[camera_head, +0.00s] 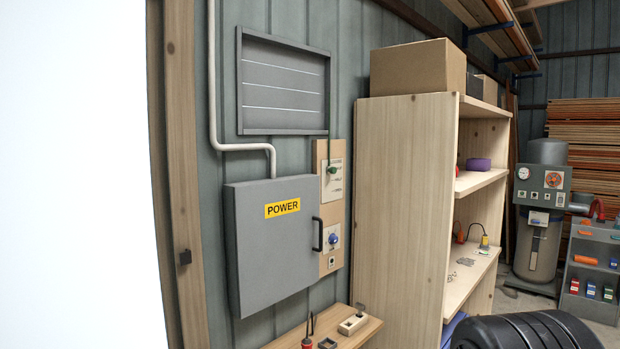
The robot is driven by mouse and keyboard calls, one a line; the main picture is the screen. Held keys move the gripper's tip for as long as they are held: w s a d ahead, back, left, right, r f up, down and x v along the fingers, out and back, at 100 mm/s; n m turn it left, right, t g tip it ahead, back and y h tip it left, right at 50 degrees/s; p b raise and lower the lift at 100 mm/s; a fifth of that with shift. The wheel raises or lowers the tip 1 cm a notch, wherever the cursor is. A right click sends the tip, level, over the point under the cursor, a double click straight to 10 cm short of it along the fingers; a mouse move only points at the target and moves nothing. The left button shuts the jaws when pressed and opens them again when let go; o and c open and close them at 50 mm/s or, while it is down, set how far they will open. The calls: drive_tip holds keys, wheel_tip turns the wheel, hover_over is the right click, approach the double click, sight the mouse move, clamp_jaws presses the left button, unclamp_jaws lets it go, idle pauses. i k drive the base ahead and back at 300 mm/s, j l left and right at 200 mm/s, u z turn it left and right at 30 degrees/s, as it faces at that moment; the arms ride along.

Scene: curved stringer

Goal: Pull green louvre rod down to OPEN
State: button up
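The green louvre rod's knob (332,170) sits on a white marked plate (334,188) on a wooden backing board (330,265), right of the power box. A thin rod seems to run up from the knob toward the louvre. The lettering on the plate is too small to read. The louvre (283,85) is a grey framed panel high on the wall; its slats look flat, with thin light lines between them. My gripper is not in view.
A grey POWER box (272,245) with a black handle (318,234) stands out left of the board. A blue knob (333,239) is below the green one. A wooden shelf unit (400,200) stands close on the right. A low bench (345,338) holds small items.

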sight(331, 169)
drive_tip(key=i+l+u, duration=0.1)
drive_tip(key=i+l, duration=0.3)
drive_tip(key=i, duration=0.2)
drive_tip(key=i+l+u, duration=0.1)
drive_tip(key=i+l, duration=0.3)
drive_tip(key=i, duration=0.15)
